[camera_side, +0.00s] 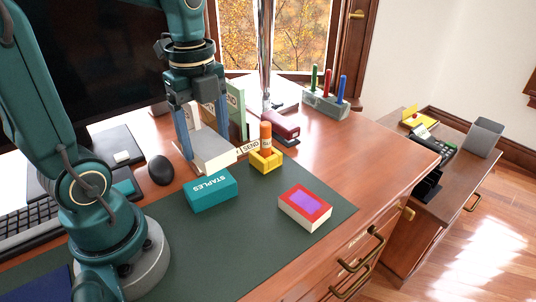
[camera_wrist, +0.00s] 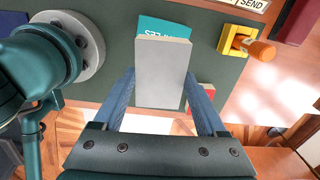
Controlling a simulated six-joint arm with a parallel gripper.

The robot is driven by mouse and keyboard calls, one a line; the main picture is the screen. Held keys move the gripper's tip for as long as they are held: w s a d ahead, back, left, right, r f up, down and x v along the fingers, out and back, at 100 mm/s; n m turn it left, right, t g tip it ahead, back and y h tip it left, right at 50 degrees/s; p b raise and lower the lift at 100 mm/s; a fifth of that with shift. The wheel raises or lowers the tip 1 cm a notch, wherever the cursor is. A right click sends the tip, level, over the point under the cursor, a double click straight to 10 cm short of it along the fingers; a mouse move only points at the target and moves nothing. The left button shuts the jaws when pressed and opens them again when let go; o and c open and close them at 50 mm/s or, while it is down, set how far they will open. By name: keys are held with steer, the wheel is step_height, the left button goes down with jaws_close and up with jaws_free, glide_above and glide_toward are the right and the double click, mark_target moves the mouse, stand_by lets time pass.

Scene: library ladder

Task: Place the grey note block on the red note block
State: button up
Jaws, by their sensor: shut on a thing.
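My gripper (camera_side: 207,146) is shut on the grey note block (camera_side: 214,158), which hangs above the desk, behind the teal Staples box in the side view. In the wrist view the grey note block (camera_wrist: 162,75) fills the space between the fingers and covers part of the teal box. The red note block (camera_side: 304,208) lies on the green mat toward the desk's front edge, with a purple patch on its red top and pale sides. In the wrist view the red note block (camera_wrist: 206,93) is partly hidden behind the right finger.
The teal Staples box (camera_side: 211,191) lies on the green mat (camera_side: 230,250) between my base and the red block. The mat around the red block is clear.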

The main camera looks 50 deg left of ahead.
steer(key=w+r, duration=0.2)
steer(key=w, duration=0.8)
glide_above(305, 201)
steer(key=shift+m, duration=0.4)
step_height(305, 201, down, 8)
steer(key=shift+r, duration=0.1)
steer(key=shift+f, duration=1.95)
steer(key=shift+f, duration=0.1)
steer(key=o, duration=1.3)
steer(key=shift+o, duration=0.2)
